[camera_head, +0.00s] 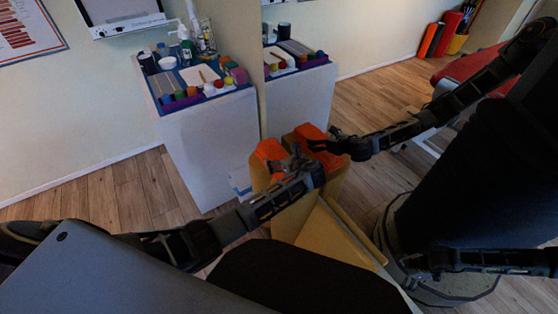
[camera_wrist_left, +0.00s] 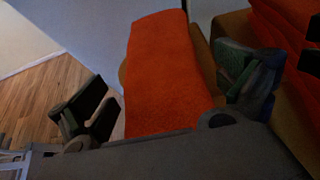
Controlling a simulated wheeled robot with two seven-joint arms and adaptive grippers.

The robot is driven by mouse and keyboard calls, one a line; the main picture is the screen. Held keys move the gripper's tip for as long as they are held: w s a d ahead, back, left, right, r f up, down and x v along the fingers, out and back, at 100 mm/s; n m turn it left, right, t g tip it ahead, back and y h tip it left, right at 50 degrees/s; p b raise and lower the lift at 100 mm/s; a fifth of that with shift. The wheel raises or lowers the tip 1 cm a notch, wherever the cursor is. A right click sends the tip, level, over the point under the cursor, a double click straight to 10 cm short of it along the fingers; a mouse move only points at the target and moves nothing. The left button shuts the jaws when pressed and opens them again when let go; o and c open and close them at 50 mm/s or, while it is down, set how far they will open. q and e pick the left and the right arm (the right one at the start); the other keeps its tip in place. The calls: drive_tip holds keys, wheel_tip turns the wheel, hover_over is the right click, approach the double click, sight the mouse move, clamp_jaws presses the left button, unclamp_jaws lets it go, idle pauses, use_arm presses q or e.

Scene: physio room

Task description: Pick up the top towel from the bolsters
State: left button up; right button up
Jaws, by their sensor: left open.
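The top towel is orange and folded, lying on the tan bolsters (camera_head: 258,180). In the head view the towel (camera_head: 269,149) is partly hidden behind my left gripper (camera_head: 297,160). In the left wrist view the towel (camera_wrist_left: 165,75) runs lengthwise between the two spread fingers of my left gripper (camera_wrist_left: 165,92). The fingers are open, one on each side of it, and I see no grip on it. Whether they touch it I cannot tell. The towel's near end is hidden behind the gripper body. My right gripper is not directly in view.
A large mirror on the right repeats the towel, bolsters and my arm; the reflected towel (camera_head: 311,137) is close beside the real one. A white cabinet (camera_head: 205,140) with a blue tray of bottles and small pots stands behind left. Wooden floor (camera_head: 105,200) is clear at left.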

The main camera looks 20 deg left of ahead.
sight(280, 159)
use_arm(q)
drive_tip(key=shift+c, duration=0.4)
drive_tip(key=c, duration=0.9)
drive_tip(key=shift+r, duration=0.2)
drive_tip(key=shift+r, duration=0.45)
wheel_tip(280, 159, up, 6)
drive_tip(key=shift+r+p, duration=0.25)
drive_tip(key=shift+p, duration=0.85)
drive_tip(key=shift+r, duration=1.15)
use_arm(e)
drive_tip(key=s+d+f, duration=0.3)
drive_tip(key=s+f, duration=0.1)
drive_tip(key=f, duration=0.1)
drive_tip(key=shift+d+f, duration=0.25)
drive_tip(key=shift+f, duration=0.15)
